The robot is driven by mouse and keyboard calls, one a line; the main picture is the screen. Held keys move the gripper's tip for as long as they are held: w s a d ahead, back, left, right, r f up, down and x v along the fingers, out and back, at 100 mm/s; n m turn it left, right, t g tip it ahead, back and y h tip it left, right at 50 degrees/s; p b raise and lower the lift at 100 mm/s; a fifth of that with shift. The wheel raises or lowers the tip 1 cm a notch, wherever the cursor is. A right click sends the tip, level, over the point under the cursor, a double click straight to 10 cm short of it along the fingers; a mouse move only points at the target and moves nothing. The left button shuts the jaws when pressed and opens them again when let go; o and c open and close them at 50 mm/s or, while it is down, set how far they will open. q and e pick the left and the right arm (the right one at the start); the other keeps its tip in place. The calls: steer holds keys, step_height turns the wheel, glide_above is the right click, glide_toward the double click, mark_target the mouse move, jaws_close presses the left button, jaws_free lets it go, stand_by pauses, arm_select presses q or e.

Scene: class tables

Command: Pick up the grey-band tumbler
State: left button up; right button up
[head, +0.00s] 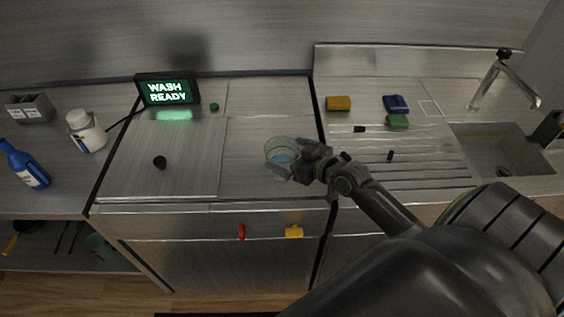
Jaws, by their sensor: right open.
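The gripper hides part of the tumbler's right side. My left gripper is not in view.
A "WASH READY" sign (168,90) stands at the back left. Yellow (338,103), blue (395,103) and green sponges (397,121) lie on the drainer at right, beside the sink (500,150). A white tub (86,131) and blue bottle (24,166) stand far left.

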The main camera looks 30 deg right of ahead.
mark_target(272, 147)
steer(key=shift+x, duration=1.75)
steer(key=shift+s+d+f, duration=0.1)
steer(key=shift+c, duration=0.4)
steer(key=c, duration=1.5)
